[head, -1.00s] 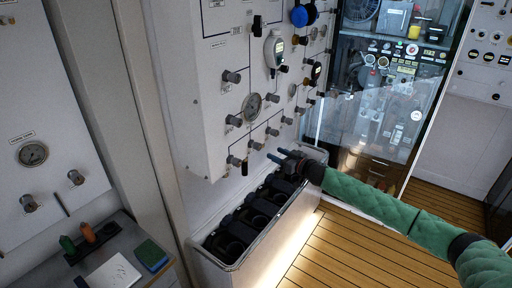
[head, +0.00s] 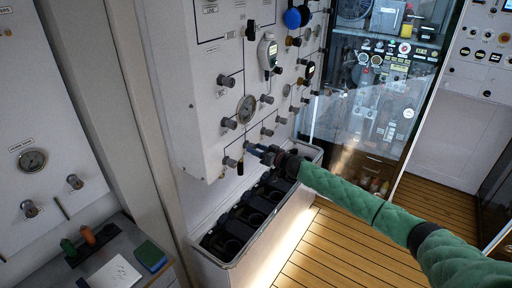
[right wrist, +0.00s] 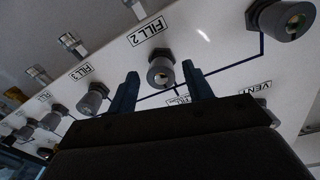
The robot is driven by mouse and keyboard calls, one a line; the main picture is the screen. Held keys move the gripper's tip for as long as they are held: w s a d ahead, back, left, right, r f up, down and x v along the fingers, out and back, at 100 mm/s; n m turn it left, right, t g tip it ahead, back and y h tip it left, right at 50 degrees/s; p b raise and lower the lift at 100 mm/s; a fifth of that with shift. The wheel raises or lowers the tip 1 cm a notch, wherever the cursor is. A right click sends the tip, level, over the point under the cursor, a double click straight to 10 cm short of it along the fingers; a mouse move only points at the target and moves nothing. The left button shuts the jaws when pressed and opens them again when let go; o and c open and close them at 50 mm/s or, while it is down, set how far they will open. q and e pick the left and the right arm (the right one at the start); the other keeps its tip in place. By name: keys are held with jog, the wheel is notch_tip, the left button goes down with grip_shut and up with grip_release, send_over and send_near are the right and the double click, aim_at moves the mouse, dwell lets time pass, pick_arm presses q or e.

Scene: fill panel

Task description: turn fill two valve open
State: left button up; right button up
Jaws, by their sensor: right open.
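The fill two valve is a grey round knob (right wrist: 160,72) on the white panel, just below a label reading FILL 2 (right wrist: 147,32) in the right wrist view. My right gripper (right wrist: 161,88) is open, with one dark blue finger on each side of this knob in that picture. I cannot tell whether the fingers touch it. In the head view my right gripper (head: 257,150) is at the lower row of knobs on the panel (head: 205,120) and largely covers the knob there. My left gripper is not in view.
The FILL 3 knob (right wrist: 92,97) and another knob (right wrist: 285,18) flank the valve. A gauge (head: 247,108) and more knobs are higher on the panel. A bin with dark compartments (head: 208,257) stands below. The wooden floor (head: 325,248) is clear.

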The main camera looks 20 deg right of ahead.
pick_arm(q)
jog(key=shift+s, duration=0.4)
pick_arm(e)
jog(key=shift+w+a, duration=0.2)
jog(key=shift+w, duration=0.05)
jog(key=c, duration=1)
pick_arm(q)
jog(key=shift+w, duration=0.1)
pick_arm(e)
jog(key=shift+o, duration=0.2)
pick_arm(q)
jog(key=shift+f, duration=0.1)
